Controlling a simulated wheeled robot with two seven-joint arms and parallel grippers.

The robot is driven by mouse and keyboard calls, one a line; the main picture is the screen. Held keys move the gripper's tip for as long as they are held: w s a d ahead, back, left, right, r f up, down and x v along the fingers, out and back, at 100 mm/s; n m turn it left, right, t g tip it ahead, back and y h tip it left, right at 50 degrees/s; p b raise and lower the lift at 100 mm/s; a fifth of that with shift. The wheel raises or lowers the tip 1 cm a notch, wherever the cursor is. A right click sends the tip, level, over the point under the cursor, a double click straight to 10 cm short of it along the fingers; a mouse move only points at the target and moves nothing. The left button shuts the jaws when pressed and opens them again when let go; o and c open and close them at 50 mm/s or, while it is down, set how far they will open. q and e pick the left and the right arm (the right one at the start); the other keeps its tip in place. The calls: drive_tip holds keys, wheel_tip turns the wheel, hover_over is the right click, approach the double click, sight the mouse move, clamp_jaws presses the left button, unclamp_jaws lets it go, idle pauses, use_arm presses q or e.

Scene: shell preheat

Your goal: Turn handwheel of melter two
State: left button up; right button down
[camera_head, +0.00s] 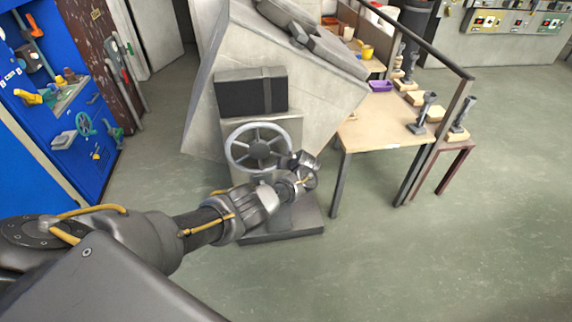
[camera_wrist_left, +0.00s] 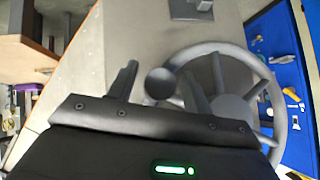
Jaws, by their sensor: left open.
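The grey spoked handwheel (camera_head: 259,151) is mounted on the front of a grey pedestal below a dark box (camera_head: 250,92). In the left wrist view the handwheel (camera_wrist_left: 232,110) fills the right side. A round dark knob (camera_wrist_left: 160,83) shows between my left fingertips, near the wheel's rim. My left gripper (camera_head: 306,166) is at the lower right of the wheel in the head view. It also shows in the left wrist view (camera_wrist_left: 160,88), open, with one finger on each side of the knob. Whether the fingers touch the knob cannot be told. My right gripper is not in view.
A large tilted grey housing (camera_head: 320,95) rises behind the wheel. A wooden table (camera_head: 372,135) with a dark rail stands to the right. A blue cabinet (camera_head: 38,140) with tools and a teal wheel (camera_head: 85,124) stands at left. The floor at right is clear.

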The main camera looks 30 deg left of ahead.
use_arm(q)
drive_tip(key=p+v, duration=0.3)
drive_tip(key=v, duration=0.7)
drive_tip(key=shift+s+r, duration=0.2)
drive_tip(key=shift+d, duration=0.15)
drive_tip(key=s+a+f+m+b, duration=0.15)
drive_tip(key=s+f, duration=0.35)
drive_tip(key=f, duration=0.5)
drive_tip(key=s+a+f+m, duration=0.1)
drive_tip(key=s+f+m, duration=0.3)
drive_tip(key=f, duration=0.5)
drive_tip(key=s+f+m+g+h+b, duration=0.2)
drive_tip(key=s+f+h+b, duration=0.15)
drive_tip(key=s+f, duration=1.8)
drive_tip(key=s+d+f+g+h, duration=0.1)
drive_tip(key=s+f, duration=0.2)
drive_tip(key=s, duration=0.6)
drive_tip(key=s+d+f+m+h+b, duration=0.1)
drive_tip(key=s+d+f, duration=0.1)
drive_tip(key=s, duration=0.8)
drive_tip(key=s+d+f+g+h, duration=0.1)
drive_tip(key=s+d+f+h, duration=0.1)
drive_tip(key=s, duration=0.8)
drive_tip(key=shift+s+f+g, duration=0.25)
drive_tip(key=shift+f+g, duration=0.05)
drive_tip(key=shift+f, duration=0.5)
